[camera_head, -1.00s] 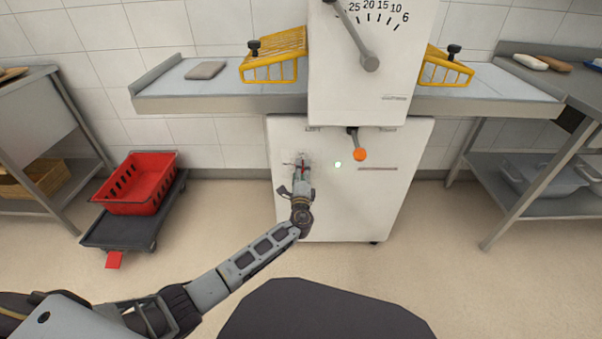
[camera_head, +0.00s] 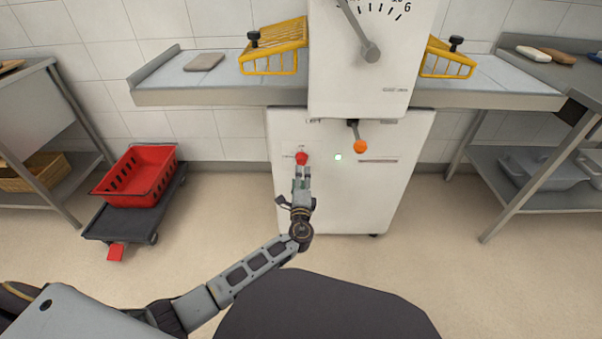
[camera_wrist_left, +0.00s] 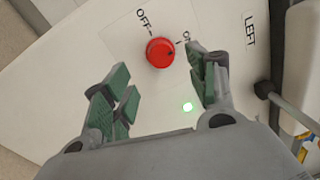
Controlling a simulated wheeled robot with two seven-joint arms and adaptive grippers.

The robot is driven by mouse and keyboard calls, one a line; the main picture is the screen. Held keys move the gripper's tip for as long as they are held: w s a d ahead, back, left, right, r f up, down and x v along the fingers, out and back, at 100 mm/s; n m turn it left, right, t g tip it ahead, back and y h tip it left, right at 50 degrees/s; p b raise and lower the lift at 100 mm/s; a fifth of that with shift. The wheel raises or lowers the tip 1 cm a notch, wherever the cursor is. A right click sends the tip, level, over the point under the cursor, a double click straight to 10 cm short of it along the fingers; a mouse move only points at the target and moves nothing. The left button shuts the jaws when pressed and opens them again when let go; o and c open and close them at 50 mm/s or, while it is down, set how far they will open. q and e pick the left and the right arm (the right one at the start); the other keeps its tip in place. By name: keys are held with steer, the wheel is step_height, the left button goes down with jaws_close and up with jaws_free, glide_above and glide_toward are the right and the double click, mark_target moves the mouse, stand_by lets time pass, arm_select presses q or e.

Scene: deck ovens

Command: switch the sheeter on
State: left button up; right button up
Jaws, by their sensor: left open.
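The sheeter (camera_head: 340,200) is a white machine with a red rotary knob (camera_head: 301,158) on its lower front panel. In the left wrist view the red knob (camera_wrist_left: 160,52) sits between an OFF label (camera_wrist_left: 146,21) and an ON label (camera_wrist_left: 190,42); I cannot clearly tell which mark it points to.
A lever with an orange ball (camera_head: 360,146) sticks out right of the knob. Yellow guards (camera_head: 275,52) flank the upper housing over the side tables. A red crate (camera_head: 135,170) on a dark dolly (camera_head: 120,222) stands left. The floor in front is clear.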

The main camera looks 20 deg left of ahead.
arm_select(q)
steer(key=shift+v, duration=2.55)
steer(key=shift+a+f, duration=0.1)
